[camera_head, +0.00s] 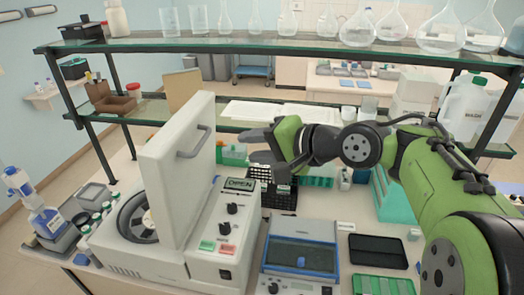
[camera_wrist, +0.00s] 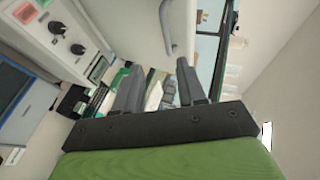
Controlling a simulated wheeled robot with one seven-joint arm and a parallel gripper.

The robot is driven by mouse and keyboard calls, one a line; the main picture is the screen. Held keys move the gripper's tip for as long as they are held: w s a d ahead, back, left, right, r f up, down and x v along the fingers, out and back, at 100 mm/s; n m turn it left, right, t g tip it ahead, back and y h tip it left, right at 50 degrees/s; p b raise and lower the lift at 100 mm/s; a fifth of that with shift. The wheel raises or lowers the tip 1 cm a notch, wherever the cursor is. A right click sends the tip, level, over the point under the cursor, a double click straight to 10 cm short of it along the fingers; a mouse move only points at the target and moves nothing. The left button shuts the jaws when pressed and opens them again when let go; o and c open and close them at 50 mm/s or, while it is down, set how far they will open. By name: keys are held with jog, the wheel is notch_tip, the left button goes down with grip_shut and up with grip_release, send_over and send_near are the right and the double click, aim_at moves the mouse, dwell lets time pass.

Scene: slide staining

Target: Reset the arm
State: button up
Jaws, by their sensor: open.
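My green arm reaches in from the right in the head view. My gripper (camera_head: 262,148) is above the bench, just right of the raised lid (camera_head: 172,160) of a white centrifuge (camera_head: 215,235). In the wrist view my gripper (camera_wrist: 160,85) shows two dark fingers spread apart with nothing between them. The lid's handle also shows in the wrist view (camera_wrist: 170,35), beyond the fingers. I cannot tell whether the fingers touch anything, but they look clear of the lid.
A glass shelf (camera_head: 290,45) with several flasks runs above my arm. A black rack (camera_head: 275,190) stands below my gripper. A blue-lidded device (camera_head: 303,255), a black tablet-like plate (camera_head: 377,250) and a green rack (camera_head: 382,286) sit at the front. Bottles (camera_head: 40,212) stand at the left.

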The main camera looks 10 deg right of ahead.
jog(key=s+d+f+n+g+h+b, duration=0.1)
jog(key=s+d+f+n+h+b, duration=0.2)
jog(key=s+f, duration=0.8)
jog(key=s+d+f+n+g+h+b, duration=0.2)
jog(key=s+d+f+h+b, duration=0.4)
jog(key=s+f, duration=0.5)
jog(key=shift+s+d+f+n+h, duration=0.15)
jog(key=shift+s+d+n+h, duration=0.5)
jog(key=shift+s+d, duration=0.3)
jog(key=shift+s+a, duration=0.1)
jog(key=shift+a, duration=0.05)
